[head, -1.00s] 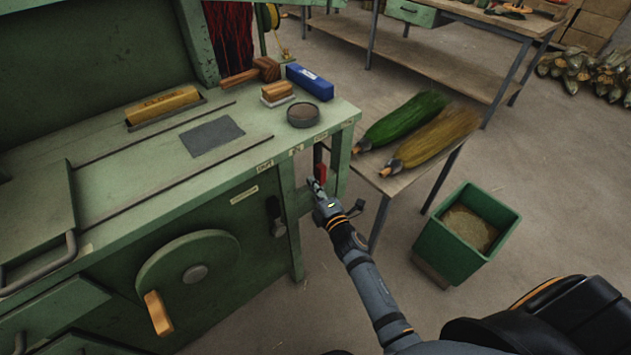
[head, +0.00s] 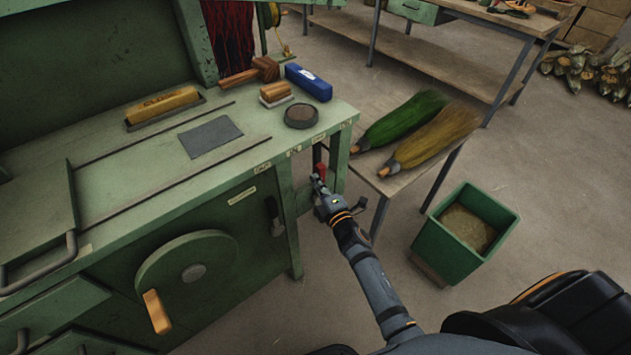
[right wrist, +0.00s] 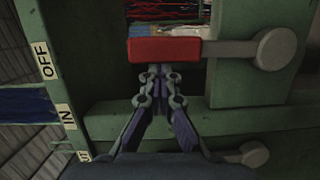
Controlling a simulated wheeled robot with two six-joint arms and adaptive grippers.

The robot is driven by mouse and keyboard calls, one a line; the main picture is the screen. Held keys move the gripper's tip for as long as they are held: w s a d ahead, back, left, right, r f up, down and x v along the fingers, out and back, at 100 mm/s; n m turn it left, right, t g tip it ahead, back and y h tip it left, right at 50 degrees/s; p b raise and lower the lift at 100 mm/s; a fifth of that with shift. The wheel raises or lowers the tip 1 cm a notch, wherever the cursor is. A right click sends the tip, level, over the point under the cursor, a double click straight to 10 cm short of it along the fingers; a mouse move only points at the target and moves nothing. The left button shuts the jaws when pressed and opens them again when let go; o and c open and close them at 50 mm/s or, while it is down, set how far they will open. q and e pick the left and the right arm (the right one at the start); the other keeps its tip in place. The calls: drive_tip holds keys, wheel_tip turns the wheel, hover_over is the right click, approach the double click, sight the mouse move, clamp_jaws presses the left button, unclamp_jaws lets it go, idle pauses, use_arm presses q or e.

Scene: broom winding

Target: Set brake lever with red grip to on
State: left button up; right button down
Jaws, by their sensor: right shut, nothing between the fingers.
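The brake lever's red grip (head: 321,170) shows at the right end of the green machine, under the bench top, just beyond my right gripper (head: 319,183). In the right wrist view the red grip (right wrist: 165,50) lies across the picture, joined on the right to a round grey pivot (right wrist: 278,48). My right gripper (right wrist: 158,75) is shut and empty, its fingertips close below the grip's lower edge; I cannot tell whether they touch. An OFF label (right wrist: 44,60) and an IN label (right wrist: 66,116) sit on the green frame at the left. My left gripper is not in view.
The green machine bench (head: 100,172) carries a wooden mallet, a blue box (head: 308,82) and a round dish. A handwheel (head: 190,272) and a black-handled lever (head: 275,215) are on its front. A side table with two brooms and a green bin (head: 450,260) stand at the right.

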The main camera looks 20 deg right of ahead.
drive_tip(key=shift+w+d+f+m+g+y+p, duration=0.1)
drive_tip(key=shift+w+d+m+g+p, duration=0.25)
drive_tip(key=shift+d+m+p, duration=0.6)
drive_tip(key=shift+w+d+f+m+g+y+p, duration=0.15)
drive_tip(key=shift+w+d+m+p, duration=0.4)
drive_tip(key=shift+d+p, duration=0.85)
drive_tip(key=shift+w+d+f+m+g+y+p, duration=0.1)
drive_tip(key=shift+w+d+m+g+p, duration=0.15)
drive_tip(key=shift+d+m+p, duration=0.75)
drive_tip(key=shift+d, duration=0.15)
